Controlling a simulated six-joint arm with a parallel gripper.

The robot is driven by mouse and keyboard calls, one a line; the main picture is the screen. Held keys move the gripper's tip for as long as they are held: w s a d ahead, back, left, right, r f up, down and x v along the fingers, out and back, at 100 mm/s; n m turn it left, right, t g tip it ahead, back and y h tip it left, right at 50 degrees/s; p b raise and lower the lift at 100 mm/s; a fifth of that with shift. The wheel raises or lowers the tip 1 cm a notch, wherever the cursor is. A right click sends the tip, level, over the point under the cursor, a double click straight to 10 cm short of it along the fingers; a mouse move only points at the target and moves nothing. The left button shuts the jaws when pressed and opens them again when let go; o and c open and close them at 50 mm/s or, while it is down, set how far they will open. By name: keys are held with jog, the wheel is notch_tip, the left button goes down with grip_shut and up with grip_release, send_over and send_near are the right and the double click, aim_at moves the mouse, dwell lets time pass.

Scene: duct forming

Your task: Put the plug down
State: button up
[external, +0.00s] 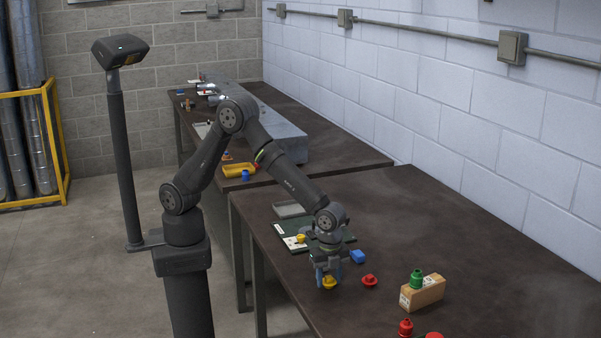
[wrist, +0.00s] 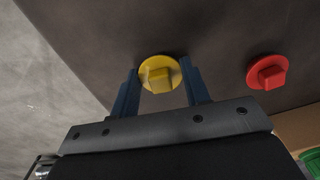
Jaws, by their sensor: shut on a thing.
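A yellow plug (external: 329,282) with a round flange and a square knob is between the fingers of my gripper (external: 327,276), low over the dark table near its front edge. In the wrist view the yellow plug (wrist: 159,75) sits between the two blue fingers of my gripper (wrist: 160,90), which are shut on it. I cannot tell whether the plug touches the table. A red plug (external: 370,281) of like shape lies on the table to the right. It also shows in the wrist view (wrist: 268,73).
A wooden block (external: 422,292) with a green piece (external: 416,279) stands at the right, with a red piece (external: 405,328) in front. A dark green board (external: 335,240) and grey tray (external: 290,209) lie behind my gripper. The table's right side is clear.

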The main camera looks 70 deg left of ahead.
aim_at(330, 276)
jog(key=shift+f, duration=0.1)
jog(key=o, duration=0.9)
jog(key=shift+f, duration=0.1)
jog(key=shift+o, duration=0.2)
notch_tip(330, 276, up, 16)
jog(key=shift+w, duration=0.3)
jog(key=shift+a+r, duration=0.1)
jog(key=shift+r, duration=0.4)
jog(key=shift+c, duration=0.4)
jog(key=shift+r, duration=0.25)
jog(key=shift+c, duration=1.2)
